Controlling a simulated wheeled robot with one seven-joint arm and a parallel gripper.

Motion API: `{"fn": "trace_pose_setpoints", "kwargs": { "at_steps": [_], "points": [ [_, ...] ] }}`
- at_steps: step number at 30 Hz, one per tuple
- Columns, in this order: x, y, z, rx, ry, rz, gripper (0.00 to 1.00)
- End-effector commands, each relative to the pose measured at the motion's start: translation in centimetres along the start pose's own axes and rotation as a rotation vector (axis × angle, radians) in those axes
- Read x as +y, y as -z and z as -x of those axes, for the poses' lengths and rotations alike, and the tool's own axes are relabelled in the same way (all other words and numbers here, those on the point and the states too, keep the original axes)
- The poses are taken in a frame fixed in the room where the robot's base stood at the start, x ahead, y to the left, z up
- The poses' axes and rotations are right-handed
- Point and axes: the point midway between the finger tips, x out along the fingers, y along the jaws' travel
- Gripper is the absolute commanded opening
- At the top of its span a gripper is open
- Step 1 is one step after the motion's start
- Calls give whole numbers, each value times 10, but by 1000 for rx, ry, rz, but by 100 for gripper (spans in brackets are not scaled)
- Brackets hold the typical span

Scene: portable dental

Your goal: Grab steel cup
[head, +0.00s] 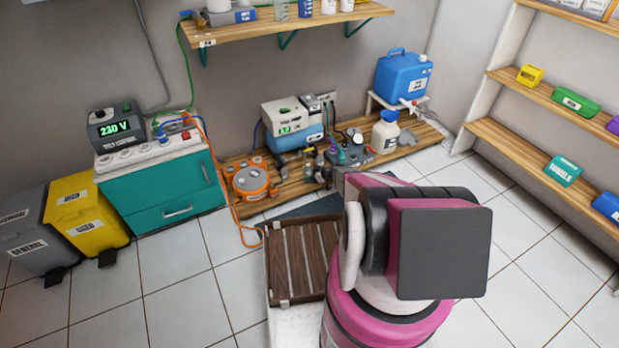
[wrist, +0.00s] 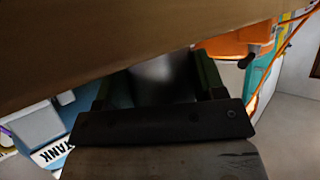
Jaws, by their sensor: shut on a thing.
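In the wrist view a smooth grey metal thing, which looks like the steel cup (wrist: 165,70), sits between the two dark fingers of my gripper (wrist: 153,84). The fingers are shut on its sides. A brown surface across the top of the view hides part of the cup and the fingertips. In the head view my pink and grey arm stands in front of the low wooden bench, and neither my gripper nor the cup can be made out there.
An orange round device (head: 250,179) and a white bottle (head: 385,132) stand on the low bench (head: 291,190). A brown slatted crate (head: 301,262) is beside my arm. A blue water tank (head: 403,75) stands behind. Tiled floor is free at front left and right.

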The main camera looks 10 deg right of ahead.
Motion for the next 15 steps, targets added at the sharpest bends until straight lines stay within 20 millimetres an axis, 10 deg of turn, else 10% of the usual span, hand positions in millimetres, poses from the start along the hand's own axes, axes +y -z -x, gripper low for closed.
{"fn": "trace_pose_setpoints", "kwargs": {
  "at_steps": [15],
  "points": [
    [0, 15, 31, 1, 0, -1, 38]
  ]
}}
